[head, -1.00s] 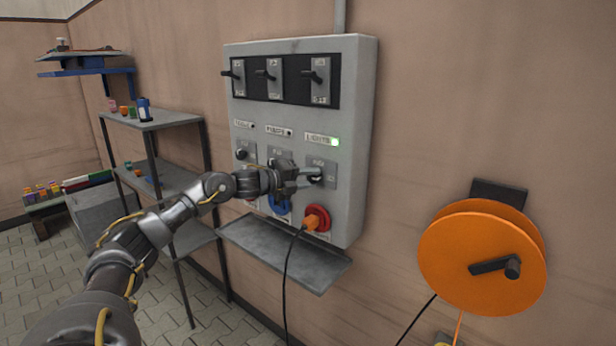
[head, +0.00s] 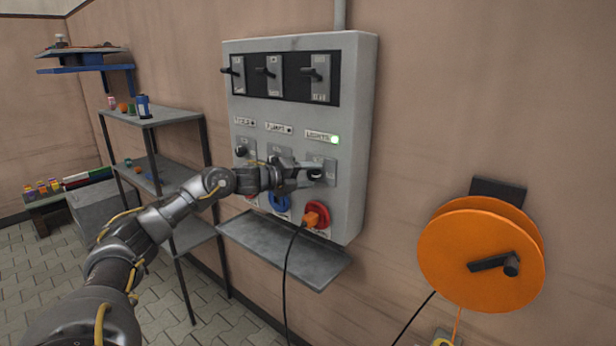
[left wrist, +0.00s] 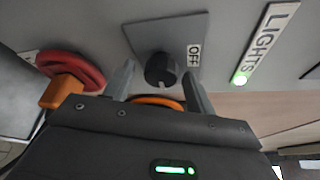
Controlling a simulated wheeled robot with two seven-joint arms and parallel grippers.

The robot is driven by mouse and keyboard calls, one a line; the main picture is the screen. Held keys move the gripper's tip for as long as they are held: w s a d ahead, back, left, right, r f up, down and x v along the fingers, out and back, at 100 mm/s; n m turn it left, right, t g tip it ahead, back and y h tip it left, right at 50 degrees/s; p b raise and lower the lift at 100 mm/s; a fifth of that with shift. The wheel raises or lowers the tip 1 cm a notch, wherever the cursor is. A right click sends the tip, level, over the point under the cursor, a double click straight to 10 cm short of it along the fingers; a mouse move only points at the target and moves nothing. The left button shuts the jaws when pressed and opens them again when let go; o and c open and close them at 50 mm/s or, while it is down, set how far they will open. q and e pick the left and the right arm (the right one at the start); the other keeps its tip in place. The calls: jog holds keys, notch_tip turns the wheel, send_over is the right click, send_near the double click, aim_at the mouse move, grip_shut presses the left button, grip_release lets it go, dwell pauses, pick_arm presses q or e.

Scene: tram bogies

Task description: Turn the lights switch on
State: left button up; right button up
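The lights switch is a dark round knob (head: 315,173) on a grey plate on the wall cabinet, below the LIGHTS label (head: 319,135). A green lamp (head: 334,139) beside that label is lit. The knob also shows in the left wrist view (left wrist: 161,70), with an OFF label (left wrist: 194,55) by it; its pointer is too unclear to read. My left gripper (head: 306,176) is at the knob. In the wrist view its fingers (left wrist: 160,88) are apart, one on each side of the knob, with visible gaps. My right gripper is out of view.
Below the knob an orange plug sits in a red socket (head: 318,213), its black cable hanging down. A blue socket (head: 280,201) is beside it. A grey shelf (head: 285,250) juts out below the cabinet (head: 358,130). An orange reel (head: 480,255) is at right, shelving (head: 165,117) at left.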

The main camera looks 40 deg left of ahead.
pick_arm(q)
jog(key=b+v, duration=0.6)
jog(key=v, duration=0.5)
dwell(0.3)
jog(key=shift+d, duration=0.1)
